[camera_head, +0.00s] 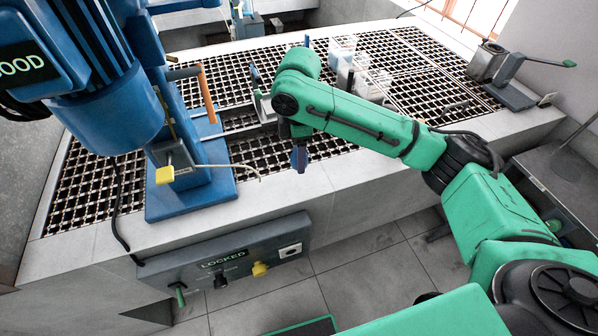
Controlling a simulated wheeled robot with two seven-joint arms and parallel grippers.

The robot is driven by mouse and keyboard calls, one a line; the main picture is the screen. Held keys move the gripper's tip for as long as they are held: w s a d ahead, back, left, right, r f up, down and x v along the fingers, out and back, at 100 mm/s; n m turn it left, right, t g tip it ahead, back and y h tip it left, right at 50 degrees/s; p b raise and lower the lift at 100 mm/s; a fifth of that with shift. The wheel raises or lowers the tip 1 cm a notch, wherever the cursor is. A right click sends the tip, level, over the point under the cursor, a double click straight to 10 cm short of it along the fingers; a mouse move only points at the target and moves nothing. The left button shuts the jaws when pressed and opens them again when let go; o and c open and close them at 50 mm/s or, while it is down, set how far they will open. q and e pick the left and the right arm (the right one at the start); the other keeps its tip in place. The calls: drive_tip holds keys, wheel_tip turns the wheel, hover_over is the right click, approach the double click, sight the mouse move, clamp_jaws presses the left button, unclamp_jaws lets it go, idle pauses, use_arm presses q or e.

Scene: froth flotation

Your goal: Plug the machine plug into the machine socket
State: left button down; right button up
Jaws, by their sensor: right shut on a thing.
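My right gripper (300,146) is at the end of the green arm, pointing down above the front ledge of the bench. It is shut on a small dark blue piece, which looks like the machine plug (300,160); the arm hides part of the jaws. The likely machine socket (290,251) is a white square with a dark centre at the right end of the grey control panel (240,258). The plug is above the socket in the picture and apart from it. My left gripper is not in view.
A blue machine (190,190) with a large motor (105,110) stands at left, beside the plug. The panel has a "LOCKED" display, a yellow knob (260,269) and a black knob (221,282). A black cable hangs at left. Clear containers (342,50) stand on the grating behind.

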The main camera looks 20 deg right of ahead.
wheel_tip(320, 180, up, 12)
drive_tip(key=shift+r+p, duration=0.1)
drive_tip(key=shift+p, duration=0.25)
drive_tip(key=shift+f, duration=0.25)
drive_tip(key=s+d+f+m, duration=0.2)
drive_tip(key=s+f+m, duration=0.3)
drive_tip(key=f+m, duration=0.3)
drive_tip(key=s+d+f+m, duration=0.2)
drive_tip(key=s+f+m, duration=0.3)
drive_tip(key=f+m, duration=0.4)
wheel_tip(320, 180, down, 3)
drive_tip(key=shift+s+d+r, duration=0.2)
drive_tip(key=shift+s+d, duration=0.15)
drive_tip(key=shift+s, duration=0.05)
